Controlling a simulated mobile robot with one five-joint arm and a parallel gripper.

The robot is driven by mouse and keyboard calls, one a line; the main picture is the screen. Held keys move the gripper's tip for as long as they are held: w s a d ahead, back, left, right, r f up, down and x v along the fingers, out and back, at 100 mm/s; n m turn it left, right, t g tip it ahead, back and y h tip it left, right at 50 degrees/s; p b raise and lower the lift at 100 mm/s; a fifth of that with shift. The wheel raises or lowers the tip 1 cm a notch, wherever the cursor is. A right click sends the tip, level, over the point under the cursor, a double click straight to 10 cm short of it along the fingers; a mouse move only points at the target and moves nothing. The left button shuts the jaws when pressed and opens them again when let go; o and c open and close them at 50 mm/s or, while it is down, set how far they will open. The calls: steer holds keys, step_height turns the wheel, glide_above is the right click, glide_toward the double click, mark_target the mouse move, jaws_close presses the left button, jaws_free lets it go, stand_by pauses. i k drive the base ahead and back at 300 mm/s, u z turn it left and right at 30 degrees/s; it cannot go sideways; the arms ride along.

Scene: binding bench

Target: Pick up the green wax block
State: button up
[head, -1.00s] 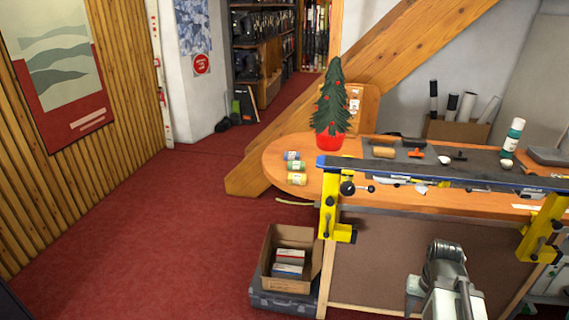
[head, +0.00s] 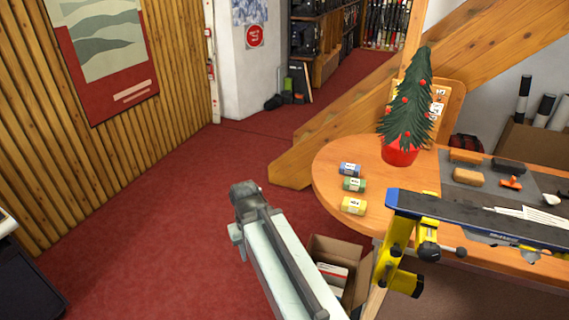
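A small green block (head: 354,185) with a white label lies on the left end of the wooden bench top in the head view, probably the green wax block; it looks rounded. It sits between a grey-blue one (head: 349,170) behind it and a yellow one (head: 353,206) in front, all of similar shape. Nothing covers it. Part of my grey arm rises from the bottom, left of the bench and well apart from the green block. No gripper fingers can be made out.
A small Christmas tree in a red pot (head: 399,152) stands right of the green block. A blue-topped clamp rail with a yellow support (head: 398,250) runs along the bench front. An open cardboard box (head: 336,248) is below. Red floor left is clear.

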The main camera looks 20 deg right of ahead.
mark_target(351, 184)
steer(key=u, duration=0.2)
steer(key=i, duration=0.7)
steer(key=u, duration=0.45)
steer(key=k, duration=0.8)
steer(key=u, duration=0.2)
steer(key=i, duration=0.8)
steer(key=z, duration=0.1)
